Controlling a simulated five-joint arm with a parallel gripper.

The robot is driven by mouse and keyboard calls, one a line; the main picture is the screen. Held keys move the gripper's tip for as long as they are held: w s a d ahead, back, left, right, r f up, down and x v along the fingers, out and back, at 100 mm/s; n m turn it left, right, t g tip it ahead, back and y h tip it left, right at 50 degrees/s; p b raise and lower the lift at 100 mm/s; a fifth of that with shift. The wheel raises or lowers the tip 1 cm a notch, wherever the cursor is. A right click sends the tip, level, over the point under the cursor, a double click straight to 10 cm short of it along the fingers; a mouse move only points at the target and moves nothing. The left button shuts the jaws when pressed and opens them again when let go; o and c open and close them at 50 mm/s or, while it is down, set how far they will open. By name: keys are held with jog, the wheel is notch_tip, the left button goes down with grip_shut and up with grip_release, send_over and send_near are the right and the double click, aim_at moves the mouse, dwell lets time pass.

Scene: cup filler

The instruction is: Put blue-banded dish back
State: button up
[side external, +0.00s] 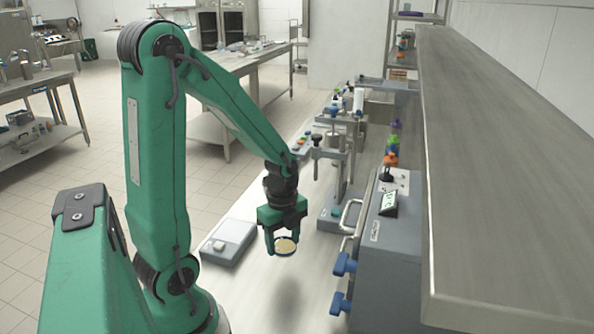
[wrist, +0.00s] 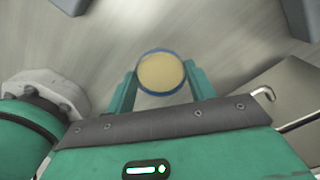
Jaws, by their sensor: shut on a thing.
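A small round dish with a blue rim and pale yellow contents (side external: 286,245) is between the fingers of my gripper (side external: 283,243). The dish also shows in the wrist view (wrist: 161,72), with one green finger of my gripper (wrist: 161,92) on each side of it. My gripper is shut on the dish and holds it above the bench, with a soft shadow on the surface below. The dish looks about level. The bottom of the dish is hidden.
A grey scale-like box (side external: 229,242) lies on the bench (side external: 270,300) left of my gripper. A grey machine with blue knobs (side external: 385,255) and a press stand (side external: 337,190) are to the right. The bench in front of my gripper is clear.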

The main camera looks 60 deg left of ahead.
send_over(277, 259)
notch_tip(277, 259, down, 3)
jog(key=shift+r, duration=0.2)
jog(key=shift+f, duration=0.1)
jog(key=shift+f, duration=1.9)
jog(key=shift+f, duration=0.1)
jog(key=o, duration=1)
jog(key=shift+o, duration=0.2)
notch_tip(277, 259, up, 12)
